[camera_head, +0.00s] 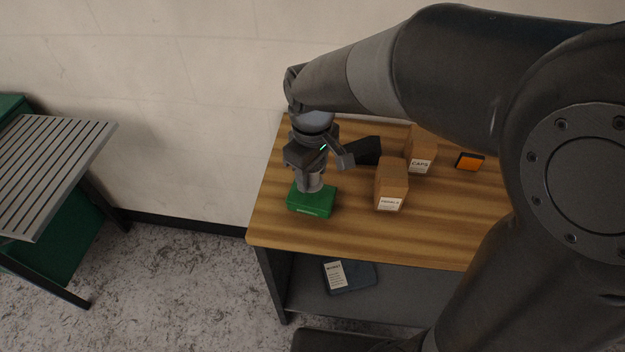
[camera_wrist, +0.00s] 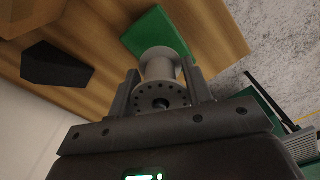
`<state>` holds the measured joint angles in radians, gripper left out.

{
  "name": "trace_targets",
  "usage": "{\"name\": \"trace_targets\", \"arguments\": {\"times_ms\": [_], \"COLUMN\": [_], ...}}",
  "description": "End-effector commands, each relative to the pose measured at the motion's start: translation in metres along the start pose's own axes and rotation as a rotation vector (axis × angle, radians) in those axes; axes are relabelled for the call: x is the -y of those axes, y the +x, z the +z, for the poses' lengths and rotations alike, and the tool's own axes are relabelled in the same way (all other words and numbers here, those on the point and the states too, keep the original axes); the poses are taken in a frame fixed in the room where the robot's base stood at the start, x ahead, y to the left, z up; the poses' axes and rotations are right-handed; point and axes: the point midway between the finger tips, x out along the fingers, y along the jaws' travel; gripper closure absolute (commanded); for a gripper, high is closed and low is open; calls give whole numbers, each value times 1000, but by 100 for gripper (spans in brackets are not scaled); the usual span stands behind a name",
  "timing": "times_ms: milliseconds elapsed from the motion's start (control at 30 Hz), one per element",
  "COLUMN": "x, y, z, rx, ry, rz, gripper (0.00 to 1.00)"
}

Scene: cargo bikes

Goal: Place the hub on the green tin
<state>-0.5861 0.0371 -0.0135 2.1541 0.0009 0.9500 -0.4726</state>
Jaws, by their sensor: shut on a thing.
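The hub (camera_wrist: 160,80) is a grey metal spool with a ring of holes in its flange. My gripper (camera_head: 311,175) is shut on it, with one finger on each side in the wrist view (camera_wrist: 162,90). The green tin (camera_head: 311,201) stands on the wooden table near its left end. The hub (camera_head: 312,183) is upright directly over the tin in the head view. I cannot tell whether its lower end touches the tin. In the wrist view the green tin (camera_wrist: 150,33) shows behind the hub, partly hidden by it.
On the wooden table (camera_head: 345,225), two cardboard boxes (camera_head: 391,181) (camera_head: 421,149), a black object (camera_head: 364,151) and an orange-and-black item (camera_head: 470,161) stand right of the tin. A dark item with a label (camera_head: 350,276) lies on the lower shelf. A slatted bench (camera_head: 50,165) stands at the left.

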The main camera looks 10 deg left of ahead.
Motion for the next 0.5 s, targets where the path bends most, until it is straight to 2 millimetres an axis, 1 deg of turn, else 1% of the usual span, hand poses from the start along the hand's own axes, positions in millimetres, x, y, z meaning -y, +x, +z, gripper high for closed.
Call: {"name": "trace_targets", "arguments": {"times_ms": [100, 233, 300, 500], "x": [0, 0, 0, 0], "y": [17, 34, 38, 38], "z": [0, 0, 0, 0], "rx": [3, 2, 1, -1], "ry": [1, 0, 0, 0], "rz": [-2, -1, -1, 0], "gripper": [81, 81, 81, 81]}}
